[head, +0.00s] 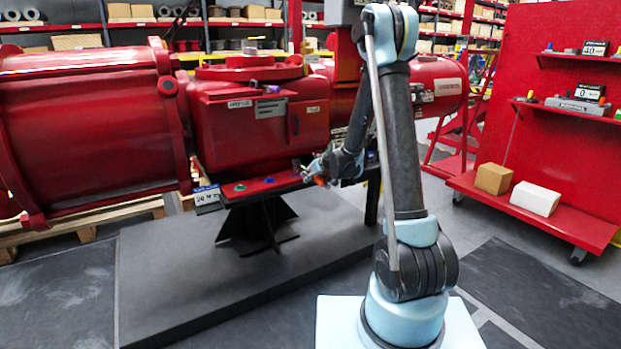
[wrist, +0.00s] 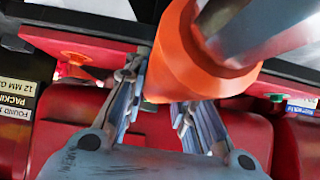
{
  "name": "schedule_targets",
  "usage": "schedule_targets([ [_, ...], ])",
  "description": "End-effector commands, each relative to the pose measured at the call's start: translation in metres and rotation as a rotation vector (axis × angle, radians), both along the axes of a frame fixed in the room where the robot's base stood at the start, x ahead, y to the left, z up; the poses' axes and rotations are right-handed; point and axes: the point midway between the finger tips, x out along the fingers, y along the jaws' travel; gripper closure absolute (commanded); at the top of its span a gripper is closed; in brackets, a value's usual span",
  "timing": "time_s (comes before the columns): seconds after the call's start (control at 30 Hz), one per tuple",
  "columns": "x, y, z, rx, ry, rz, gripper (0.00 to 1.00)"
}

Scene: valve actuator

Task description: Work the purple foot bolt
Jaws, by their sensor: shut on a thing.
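My gripper (head: 318,172) is low at the front of the red valve actuator, by the right part of its red foot plate (head: 258,188). In the wrist view my gripper (wrist: 160,84) is shut on a thick orange tool part (wrist: 180,65) with a grey metal shaft (wrist: 250,28). The orange part covers the end of the right finger and what lies beyond. On the foot plate a green bolt (head: 239,187) and a blue bolt (head: 268,180) show in the head view. I cannot make out the purple foot bolt; it may be hidden by the gripper or tool.
The big red actuator body (head: 255,120) rises behind the foot plate, with a red cylinder (head: 85,130) at left. A black pedestal (head: 258,225) stands below on a dark platform (head: 200,290). A red tool rack (head: 550,130) with boxes stands at right. Floor between is clear.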

Motion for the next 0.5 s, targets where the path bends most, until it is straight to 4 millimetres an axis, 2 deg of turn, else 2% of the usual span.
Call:
schedule_targets([
  [0.5, -0.0029, 0.0049, -0.0032, -0.001, 0.001, -0.039, 1.00],
])
